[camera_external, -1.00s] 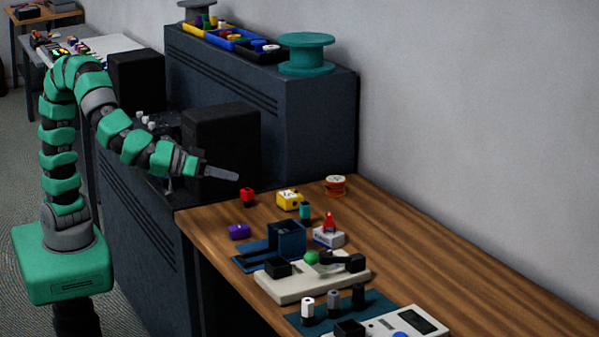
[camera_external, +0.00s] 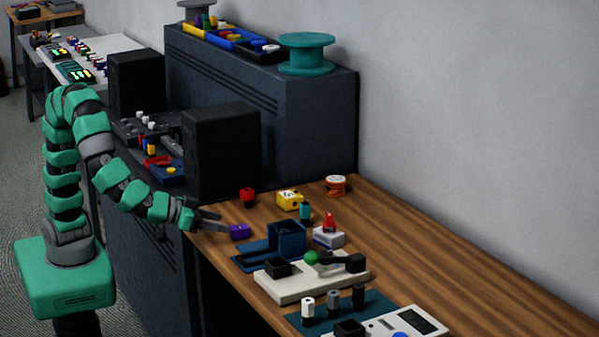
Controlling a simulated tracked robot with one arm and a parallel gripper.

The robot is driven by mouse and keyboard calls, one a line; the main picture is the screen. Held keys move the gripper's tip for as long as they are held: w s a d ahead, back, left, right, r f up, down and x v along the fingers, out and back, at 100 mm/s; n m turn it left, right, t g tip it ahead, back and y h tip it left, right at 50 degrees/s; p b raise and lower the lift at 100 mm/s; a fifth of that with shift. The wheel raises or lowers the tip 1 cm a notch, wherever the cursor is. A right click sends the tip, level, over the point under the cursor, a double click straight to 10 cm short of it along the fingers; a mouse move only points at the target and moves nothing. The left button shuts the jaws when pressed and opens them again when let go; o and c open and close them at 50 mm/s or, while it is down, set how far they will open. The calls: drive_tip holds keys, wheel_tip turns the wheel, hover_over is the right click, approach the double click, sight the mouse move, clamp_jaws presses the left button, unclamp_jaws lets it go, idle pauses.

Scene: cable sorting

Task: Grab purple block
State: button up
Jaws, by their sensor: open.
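The purple block (camera_external: 240,231) lies near the left edge of the wooden table. My gripper (camera_external: 225,222) is open, low over the table's left edge, with its fingers pointing right toward the purple block. The fingertips are just left of the block. I cannot tell whether they touch it or whether the block is partly between them.
A red block (camera_external: 247,195) and a yellow block (camera_external: 289,199) lie beyond the purple block. A dark blue open box (camera_external: 287,237) stands close to its right. A tall black box (camera_external: 221,150) stands behind the gripper. The right side of the wooden table (camera_external: 430,250) is clear.

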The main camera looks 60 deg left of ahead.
sight(237, 227)
drive_tip(key=shift+b+x, duration=0.3)
drive_tip(key=shift+x, duration=0.8)
drive_tip(key=b+x, duration=0.2)
drive_tip(key=x, duration=0.1)
drive_tip(key=b+x, duration=0.1)
drive_tip(key=shift+w+a+f, duration=0.2)
drive_tip(key=shift+a+f, duration=0.05)
drive_tip(key=shift+f, duration=0.25)
drive_tip(key=shift+w, duration=0.4)
drive_tip(key=c, duration=1.1)
